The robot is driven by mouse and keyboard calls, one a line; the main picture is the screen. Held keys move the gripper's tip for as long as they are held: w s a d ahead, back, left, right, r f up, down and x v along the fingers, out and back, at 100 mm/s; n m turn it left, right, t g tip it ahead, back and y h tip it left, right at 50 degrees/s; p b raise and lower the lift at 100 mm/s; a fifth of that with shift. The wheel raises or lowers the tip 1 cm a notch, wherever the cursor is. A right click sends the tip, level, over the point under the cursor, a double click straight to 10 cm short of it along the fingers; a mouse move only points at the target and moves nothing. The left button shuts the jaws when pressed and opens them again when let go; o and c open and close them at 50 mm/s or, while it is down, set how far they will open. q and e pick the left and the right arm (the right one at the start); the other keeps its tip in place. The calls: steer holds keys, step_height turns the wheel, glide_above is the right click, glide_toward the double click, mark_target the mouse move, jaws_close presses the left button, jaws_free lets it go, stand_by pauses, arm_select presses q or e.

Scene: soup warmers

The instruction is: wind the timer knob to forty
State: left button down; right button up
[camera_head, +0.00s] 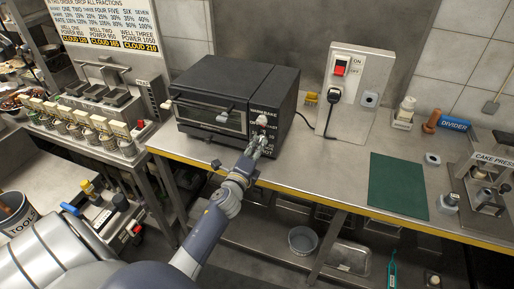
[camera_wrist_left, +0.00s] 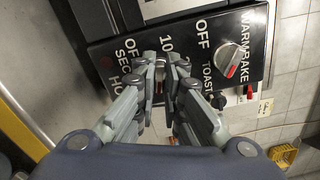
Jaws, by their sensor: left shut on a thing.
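A black toaster oven (camera_head: 228,98) stands on the steel counter. Its control panel carries printed labels such as OFF, 10, TOAST, WARM and BAKE, seen turned on their side in the left wrist view. A silver knob with a red mark (camera_wrist_left: 232,57) sits uncovered by the WARM and BAKE labels. My left gripper (camera_head: 258,146) reaches the lower part of the panel. In the left wrist view its fingers (camera_wrist_left: 166,72) are closed around the timer knob by the 10 label. The fingers hide most of that knob, and its pointer cannot be read. My right gripper is out of view.
A switch box with a red switch (camera_head: 341,66) and a plugged black cord stands right of the oven. A green mat (camera_head: 398,186) lies on the counter. A cake press (camera_head: 487,185) is at far right. The counter between oven and mat is mostly clear.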

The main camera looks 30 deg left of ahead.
arm_select(q)
steer(key=shift+f+m, duration=0.15)
steer(key=shift+m, duration=0.45)
steer(key=c, duration=1.7)
jaws_free()
steer(key=v, duration=1.2)
